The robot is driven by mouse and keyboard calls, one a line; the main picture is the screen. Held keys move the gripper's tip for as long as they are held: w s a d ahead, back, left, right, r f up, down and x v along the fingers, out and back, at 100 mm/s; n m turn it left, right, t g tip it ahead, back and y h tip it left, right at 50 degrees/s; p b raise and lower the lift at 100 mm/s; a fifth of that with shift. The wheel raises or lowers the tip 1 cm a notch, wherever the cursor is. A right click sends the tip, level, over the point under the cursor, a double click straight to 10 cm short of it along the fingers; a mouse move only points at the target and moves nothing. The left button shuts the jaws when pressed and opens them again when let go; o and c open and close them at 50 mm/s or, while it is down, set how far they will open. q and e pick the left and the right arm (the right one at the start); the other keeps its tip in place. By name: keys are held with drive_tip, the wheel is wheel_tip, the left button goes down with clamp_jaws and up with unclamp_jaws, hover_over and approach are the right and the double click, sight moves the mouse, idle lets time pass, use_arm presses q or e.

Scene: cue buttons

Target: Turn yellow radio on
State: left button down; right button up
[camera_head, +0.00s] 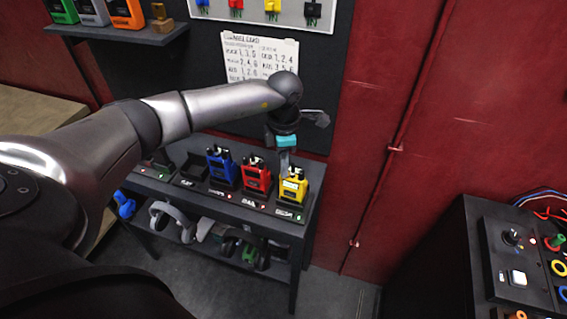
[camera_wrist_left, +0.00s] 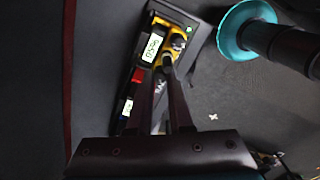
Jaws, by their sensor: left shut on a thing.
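The yellow radio (camera_head: 293,188) stands upright in its dock at the right end of the row on the dark shelf. In the left wrist view, its yellow body (camera_wrist_left: 163,45) shows beyond my fingers, with dark knobs on top. My left gripper (camera_head: 286,168) comes down on the radio from above. In the left wrist view, the fingertips of my left gripper (camera_wrist_left: 167,72) are close together at a dark knob on the radio's top, shut on it. The fingers partly hide the knob. My right gripper is in neither view.
A red radio (camera_head: 256,177) and a blue radio (camera_head: 222,168) stand close to the left in their docks. Headphones (camera_head: 172,222) lie on the lower shelf. A paper sheet (camera_head: 258,62) hangs behind. A control panel (camera_head: 515,265) stands at the right.

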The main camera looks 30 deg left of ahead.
use_arm(q)
drive_tip(key=shift+f+m+b, duration=0.1)
drive_tip(key=shift+m+b, duration=0.7)
drive_tip(key=shift+b, duration=0.05)
drive_tip(key=shift+m+b, duration=0.55)
drive_tip(key=shift+m, duration=0.45)
drive_tip(key=c, duration=0.8)
unclamp_jaws()
wheel_tip(320, 180, up, 16)
drive_tip(key=shift+s+f+b, duration=0.15)
drive_tip(key=shift+f+b, duration=0.1)
drive_tip(key=shift+b, duration=0.15)
